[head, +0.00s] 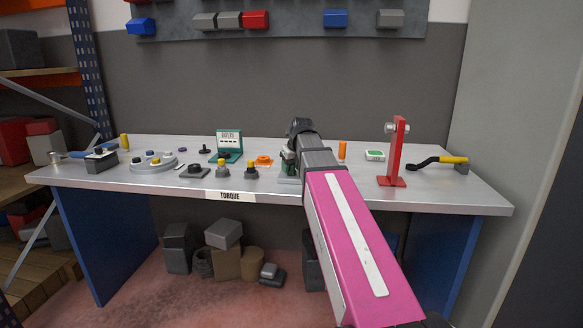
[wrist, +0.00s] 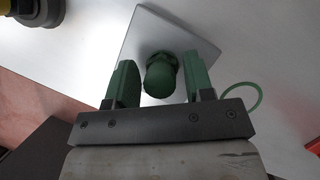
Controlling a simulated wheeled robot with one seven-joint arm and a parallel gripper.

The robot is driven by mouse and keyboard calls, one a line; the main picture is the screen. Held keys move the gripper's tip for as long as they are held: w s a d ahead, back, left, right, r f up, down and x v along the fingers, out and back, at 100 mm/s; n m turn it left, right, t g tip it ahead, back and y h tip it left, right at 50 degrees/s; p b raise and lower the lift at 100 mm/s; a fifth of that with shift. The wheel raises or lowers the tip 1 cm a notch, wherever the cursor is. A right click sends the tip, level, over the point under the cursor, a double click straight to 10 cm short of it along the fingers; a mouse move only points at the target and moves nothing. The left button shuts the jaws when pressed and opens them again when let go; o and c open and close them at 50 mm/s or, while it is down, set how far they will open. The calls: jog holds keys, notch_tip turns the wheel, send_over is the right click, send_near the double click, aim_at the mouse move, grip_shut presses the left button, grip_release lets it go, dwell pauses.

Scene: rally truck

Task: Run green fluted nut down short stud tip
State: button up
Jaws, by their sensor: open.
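The green fluted nut (wrist: 161,76) shows in the wrist view as a round-topped green piece with a ribbed part behind it. It is over a grey square plate (wrist: 150,30). My gripper (wrist: 161,84) is open, with one green finger on each side of the nut and a visible gap on both sides. In the head view my gripper (head: 289,161) is low over the workbench, and the plate (head: 287,181) shows beneath it. The nut is hidden there by my arm. I cannot make out the short stud's tip or whether the nut is on its thread.
A thin green ring (wrist: 243,97) lies right of my fingers. On the workbench (head: 440,192), yellow-topped pieces (head: 251,169) stand left of my gripper. A red upright bracket (head: 396,155) and a yellow-handled wrench (head: 440,161) are to the right. Bare bench lies along the front right.

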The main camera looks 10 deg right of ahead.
dwell(0.3)
jog(key=shift+n+g+y, duration=0.3)
jog(key=shift+n+y, duration=0.1)
jog(key=shift+n, duration=0.5)
jog(key=shift+n, duration=0.9)
jog(key=shift+y, duration=0.3)
jog(key=shift+n, duration=0.3)
jog(key=shift+n+g+y, duration=0.3)
jog(key=shift+n, duration=0.3)
jog(key=shift+n, duration=0.8)
